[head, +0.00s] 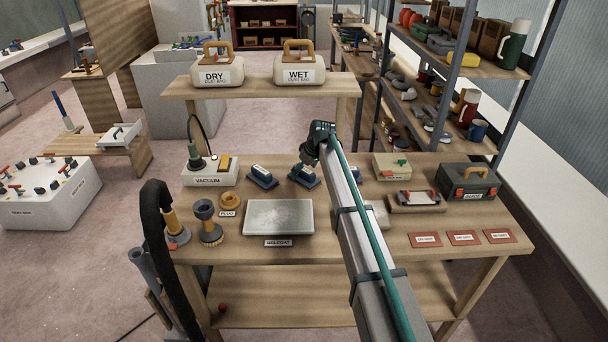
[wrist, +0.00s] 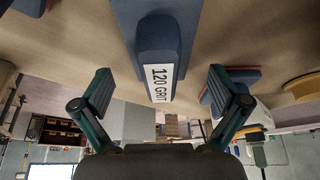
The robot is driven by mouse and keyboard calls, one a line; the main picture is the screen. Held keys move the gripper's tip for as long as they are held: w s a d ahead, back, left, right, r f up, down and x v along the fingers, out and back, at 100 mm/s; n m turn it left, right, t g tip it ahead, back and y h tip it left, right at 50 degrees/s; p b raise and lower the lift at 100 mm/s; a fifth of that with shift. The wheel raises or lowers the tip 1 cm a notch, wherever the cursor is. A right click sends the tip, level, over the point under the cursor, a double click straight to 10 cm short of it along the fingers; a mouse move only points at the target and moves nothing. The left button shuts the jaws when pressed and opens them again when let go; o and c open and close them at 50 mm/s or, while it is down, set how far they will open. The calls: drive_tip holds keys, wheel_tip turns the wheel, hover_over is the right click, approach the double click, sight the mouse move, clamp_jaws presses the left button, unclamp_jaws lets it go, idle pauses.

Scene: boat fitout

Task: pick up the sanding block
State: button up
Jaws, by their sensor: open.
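A blue sanding block with a white label reading "120 GRIT" (wrist: 147,38) fills the upper middle of the wrist view. My gripper (wrist: 161,82) is open, with one finger to each side of this block's near end in the picture; no finger visibly touches it. In the head view, my gripper (head: 308,156) is just above a blue block (head: 304,180) on the workbench. A second blue block (head: 262,179) sits to its left. In the wrist view, another blue block with a reddish base (wrist: 240,74) is partly hidden behind the right finger.
A raised shelf (head: 262,88) with the DRY and WET containers stands behind.

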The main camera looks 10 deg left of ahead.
drive_tip(key=shift+x, duration=0.9)
drive_tip(key=shift+f, duration=0.25)
drive_tip(key=shift+c, duration=0.2)
drive_tip(key=c, duration=1.4)
drive_tip(key=shift+c, duration=0.2)
drive_tip(key=shift+r, duration=0.1)
